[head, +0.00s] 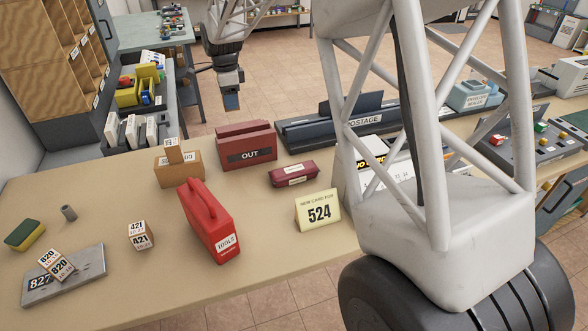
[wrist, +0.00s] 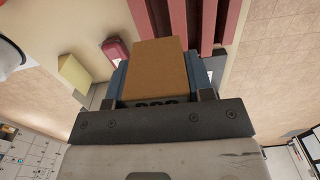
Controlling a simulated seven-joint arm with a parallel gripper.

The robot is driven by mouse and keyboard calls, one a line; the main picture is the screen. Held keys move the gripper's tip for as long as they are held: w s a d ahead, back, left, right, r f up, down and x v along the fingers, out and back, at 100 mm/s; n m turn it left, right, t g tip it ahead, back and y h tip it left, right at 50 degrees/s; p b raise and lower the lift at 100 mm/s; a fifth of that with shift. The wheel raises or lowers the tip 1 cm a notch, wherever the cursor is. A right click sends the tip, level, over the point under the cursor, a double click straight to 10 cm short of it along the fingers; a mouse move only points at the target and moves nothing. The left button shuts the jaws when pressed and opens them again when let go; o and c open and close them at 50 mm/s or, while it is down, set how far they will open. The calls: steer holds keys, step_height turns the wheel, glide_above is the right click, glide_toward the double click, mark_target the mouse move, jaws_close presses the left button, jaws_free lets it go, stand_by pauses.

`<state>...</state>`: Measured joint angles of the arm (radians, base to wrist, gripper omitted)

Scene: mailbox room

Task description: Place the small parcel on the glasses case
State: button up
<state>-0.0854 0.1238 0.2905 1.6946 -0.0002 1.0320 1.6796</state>
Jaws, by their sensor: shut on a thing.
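The glasses case (head: 293,174), dark red with a pale label, lies on the table between the red OUT tray and the yellow 524 card. It also shows in the wrist view (wrist: 116,48), up and left of my gripper. My gripper (head: 231,99) hangs above and beyond the OUT tray, clear of the case. In the wrist view my gripper (wrist: 157,88) is shut on a small brown parcel (wrist: 158,66), with a blue finger on each side. Its dark printed label is partly hidden by the gripper. In the head view the parcel is mostly hidden by the fingers.
The OUT tray (head: 247,145) stands just behind the case, and the 524 card (head: 318,210) in front. A red tools case (head: 208,221), a carton (head: 178,167) with a small box on top and a 421 box (head: 140,235) stand to the left.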

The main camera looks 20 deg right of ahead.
steer(key=s+d+f, duration=0.1)
steer(key=s+d, duration=1.3)
glide_above(294, 169)
steer(key=shift+w+f, duration=0.1)
steer(key=shift+f, duration=2.6)
steer(key=shift+f, duration=0.1)
steer(key=shift+f, duration=3.05)
steer(key=shift+f, duration=1.85)
steer(key=shift+f, duration=0.15)
